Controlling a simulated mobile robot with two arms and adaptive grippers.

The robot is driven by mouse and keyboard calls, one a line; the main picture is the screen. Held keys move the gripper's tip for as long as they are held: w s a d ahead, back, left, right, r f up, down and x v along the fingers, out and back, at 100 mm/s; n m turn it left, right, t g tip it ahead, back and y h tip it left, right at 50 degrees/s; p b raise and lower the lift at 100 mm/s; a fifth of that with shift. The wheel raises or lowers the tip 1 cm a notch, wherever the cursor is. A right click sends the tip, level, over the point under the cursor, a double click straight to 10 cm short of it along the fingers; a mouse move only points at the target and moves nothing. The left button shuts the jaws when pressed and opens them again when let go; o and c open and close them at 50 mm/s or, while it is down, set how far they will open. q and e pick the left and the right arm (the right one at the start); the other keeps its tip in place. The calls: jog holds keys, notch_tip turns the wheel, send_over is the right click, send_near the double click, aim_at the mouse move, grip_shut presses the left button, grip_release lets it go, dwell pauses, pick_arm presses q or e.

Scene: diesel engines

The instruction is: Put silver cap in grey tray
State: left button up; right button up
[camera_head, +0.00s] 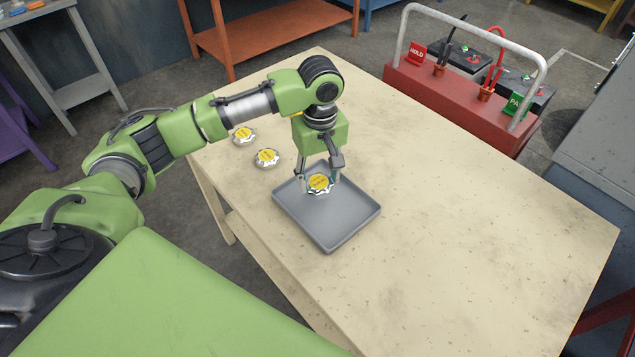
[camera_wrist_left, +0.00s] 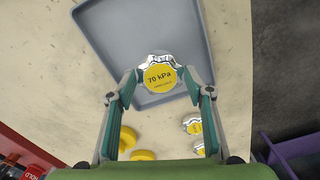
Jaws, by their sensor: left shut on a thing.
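The silver cap (camera_head: 319,184) has a yellow label, which reads 70 kPa in the left wrist view (camera_wrist_left: 158,77). My left gripper (camera_head: 320,179) is shut on this cap, its fingers at either side of the rim; its fingertips also show in the left wrist view (camera_wrist_left: 160,82). The grey tray (camera_head: 338,228) lies on the table, with low raised walls. The held cap is over the back part of the tray, near its back edge; I cannot tell whether it touches the floor. The tray also fills the top of the left wrist view (camera_wrist_left: 150,30). My right gripper is not in view.
Two more silver caps with yellow labels (camera_head: 245,133) (camera_head: 267,157) lie on the table behind the tray. Two yellow caps (camera_wrist_left: 127,138) (camera_wrist_left: 143,155) show in the left wrist view. The table (camera_head: 470,230) is clear to the right. A red battery carrier (camera_head: 455,105) stands beyond it.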

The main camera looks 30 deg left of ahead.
aim_at(318, 179)
pick_arm(q)
jog(key=shift+w+a+f, duration=0.25)
jog(key=shift+a+f, duration=0.1)
jog(key=shift+f, duration=0.2)
notch_tip(318, 179, down, 3)
jog(key=shift+w+a+f+p, duration=0.1)
jog(key=shift+a+p, duration=0.05)
jog(key=shift+p, duration=0.45)
jog(key=shift+f, duration=0.1)
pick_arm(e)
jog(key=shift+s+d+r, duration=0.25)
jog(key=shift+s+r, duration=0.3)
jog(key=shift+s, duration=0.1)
pick_arm(q)
jog(key=o, duration=1.8)
jog(key=shift+f, duration=0.15)
jog(key=shift+c, duration=0.2)
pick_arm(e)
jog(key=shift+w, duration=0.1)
